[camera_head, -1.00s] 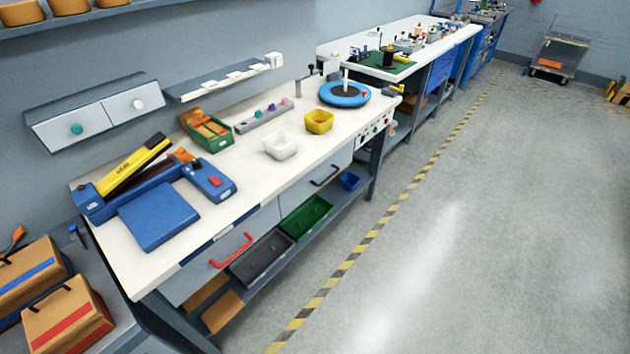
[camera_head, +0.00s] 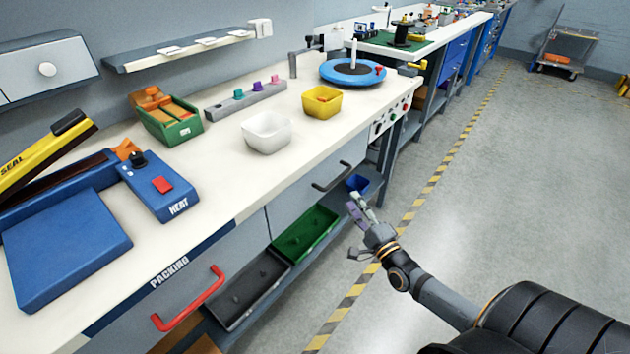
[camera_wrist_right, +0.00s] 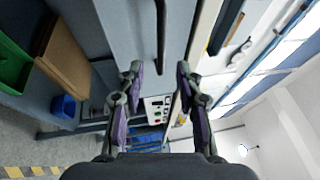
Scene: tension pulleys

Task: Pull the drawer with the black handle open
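The drawer with the black handle has a grey front (camera_head: 292,212) under the right part of the white workbench (camera_head: 225,170), and it looks shut. Its black handle (camera_head: 332,177) is a bent bar on that front. My right gripper (camera_head: 357,208) is in front of and a little below the handle, apart from it, pointing toward the bench. In the right wrist view the gripper (camera_wrist_right: 159,72) has its two fingers spread with nothing between them. The black handle (camera_wrist_right: 161,35) shows there beyond the fingertips, roughly in line with the gap. My left gripper is out of view.
A second drawer with a red handle (camera_head: 190,300) is at the left. Green (camera_head: 304,234) and dark grey (camera_head: 252,288) bins and a small blue bin (camera_head: 358,184) sit on the shelf below. A control panel (camera_head: 391,117) is right of the drawer.

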